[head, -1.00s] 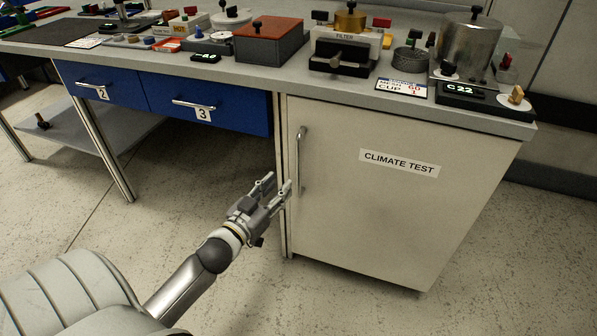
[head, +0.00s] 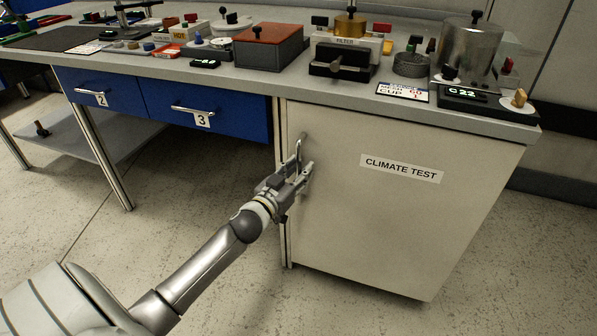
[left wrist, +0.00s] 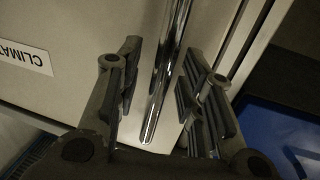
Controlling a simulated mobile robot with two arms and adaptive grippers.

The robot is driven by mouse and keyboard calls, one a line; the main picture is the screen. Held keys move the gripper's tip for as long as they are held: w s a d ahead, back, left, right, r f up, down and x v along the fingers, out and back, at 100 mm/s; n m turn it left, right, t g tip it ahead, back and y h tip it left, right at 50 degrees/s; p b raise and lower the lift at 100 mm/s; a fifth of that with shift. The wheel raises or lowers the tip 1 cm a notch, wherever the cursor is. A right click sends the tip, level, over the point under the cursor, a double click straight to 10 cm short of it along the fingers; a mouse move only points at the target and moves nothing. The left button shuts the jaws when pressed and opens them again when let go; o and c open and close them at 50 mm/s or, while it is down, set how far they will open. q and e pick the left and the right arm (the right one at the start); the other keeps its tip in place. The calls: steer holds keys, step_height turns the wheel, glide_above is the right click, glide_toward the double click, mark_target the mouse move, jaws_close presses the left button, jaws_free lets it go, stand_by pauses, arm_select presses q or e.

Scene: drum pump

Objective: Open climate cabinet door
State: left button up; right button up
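The climate cabinet door (head: 390,215) is a white panel labelled "CLIMATE TEST" under the right end of the bench, and it is shut. Its vertical metal handle (head: 299,150) is near the door's left edge. My left gripper (head: 300,178) is at the lower part of the handle. In the left wrist view the handle (left wrist: 166,75) runs between the two open fingers (left wrist: 152,88), with a gap visible on both sides. My right gripper is in neither view.
Blue drawers 2 (head: 103,90) and 3 (head: 205,108) are left of the cabinet. The bench top (head: 290,85) above carries several devices, a red-topped box (head: 268,46) and a metal drum (head: 470,50). The floor in front is clear.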

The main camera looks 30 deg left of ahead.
arm_select(q)
jaws_close()
stand_by(0.5)
